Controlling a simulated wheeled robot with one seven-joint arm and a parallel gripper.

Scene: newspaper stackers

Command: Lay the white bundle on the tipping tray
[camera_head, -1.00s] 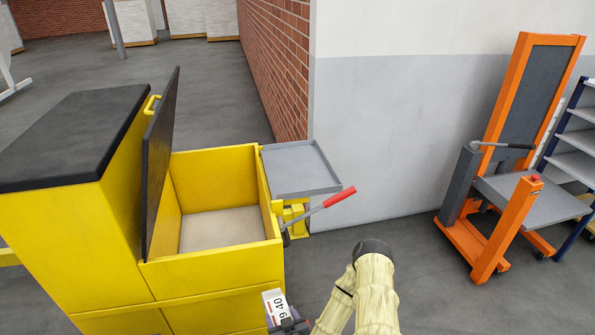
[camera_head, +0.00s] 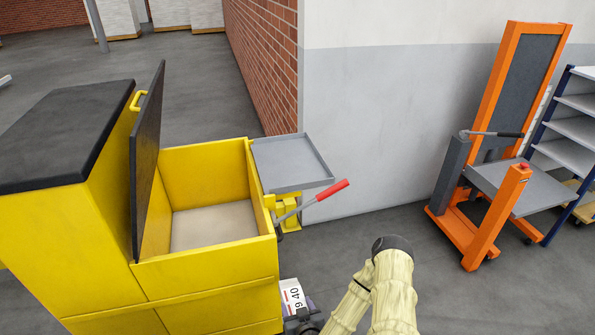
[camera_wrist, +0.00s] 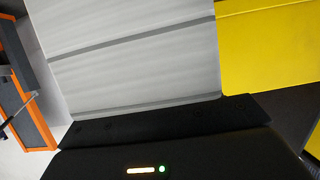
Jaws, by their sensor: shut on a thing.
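My gripper (camera_head: 303,322) is at the bottom of the head view, shut on the white bundle (camera_head: 292,295), of which a label with printed numbers shows. In the wrist view the bundle (camera_wrist: 130,50) fills the upper middle, pale with dark grey straps across it, against the dark jaw edge. The tipping tray (camera_head: 313,184) is a grey, shallow-rimmed tray on a yellow bracket, at the far right side of the yellow box. The bundle is in front of the tray and apart from it. The tray looks empty.
The yellow box (camera_head: 207,256) with its black lid raised stands at left, close to the bundle. A red-handled lever (camera_head: 325,195) sticks out below the tray. An orange lifter (camera_head: 482,232) and a shelf rack (camera_head: 570,130) stand at right. Floor between is clear.

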